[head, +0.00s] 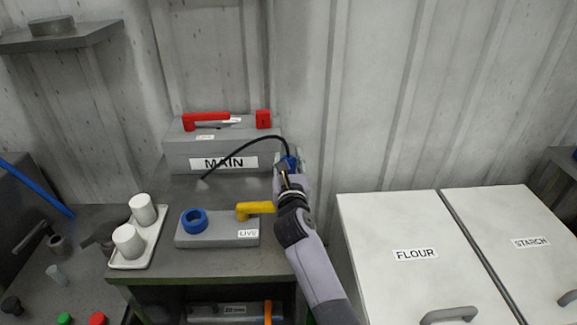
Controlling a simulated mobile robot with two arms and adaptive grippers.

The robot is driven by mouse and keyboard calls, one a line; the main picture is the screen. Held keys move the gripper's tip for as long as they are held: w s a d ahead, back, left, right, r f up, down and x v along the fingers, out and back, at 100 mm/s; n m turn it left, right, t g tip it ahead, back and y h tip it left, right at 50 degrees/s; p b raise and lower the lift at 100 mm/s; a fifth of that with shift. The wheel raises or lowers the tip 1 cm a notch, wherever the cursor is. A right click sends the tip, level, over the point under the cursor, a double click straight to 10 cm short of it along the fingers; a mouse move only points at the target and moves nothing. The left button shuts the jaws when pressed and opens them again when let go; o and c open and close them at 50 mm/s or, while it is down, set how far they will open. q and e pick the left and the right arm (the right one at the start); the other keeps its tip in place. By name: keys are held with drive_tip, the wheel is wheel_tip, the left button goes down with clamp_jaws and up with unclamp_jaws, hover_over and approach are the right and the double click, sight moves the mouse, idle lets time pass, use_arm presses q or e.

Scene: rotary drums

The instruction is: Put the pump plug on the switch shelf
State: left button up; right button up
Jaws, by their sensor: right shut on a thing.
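My right gripper (286,170) is shut on the blue pump plug (290,161), which is partly hidden by the fingers. It holds the plug over the right edge of a grey top (215,262) that bears the switch boxes. A black cable (246,145) arches from the plug to the left, in front of the MAIN box. The MAIN box (222,147) has a red handle and stands at the back. The LIVE box (215,235) has a blue ring socket and a yellow handle, and sits in front. My left gripper is not in view.
A white tray (118,262) with two white cups stands left of the LIVE box. A wall shelf (70,38) with a round grey thing is at the upper left. White FLOUR (400,225) and STARCH (510,215) lids are on the right. Bare top shows between the boxes.

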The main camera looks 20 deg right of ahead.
drive_tip(key=shift+f, duration=0.45)
drive_tip(key=shift+f, duration=0.1)
drive_tip(key=o, duration=1.2)
drive_tip(key=shift+o, duration=0.2)
drive_tip(key=shift+s+a, duration=0.1)
drive_tip(key=shift+s, duration=0.05)
drive_tip(key=b+v, duration=0.1)
drive_tip(key=v, duration=0.9)
drive_tip(key=shift+s, duration=0.35)
drive_tip(key=shift+s+a, duration=0.2)
drive_tip(key=shift+s, duration=0.3)
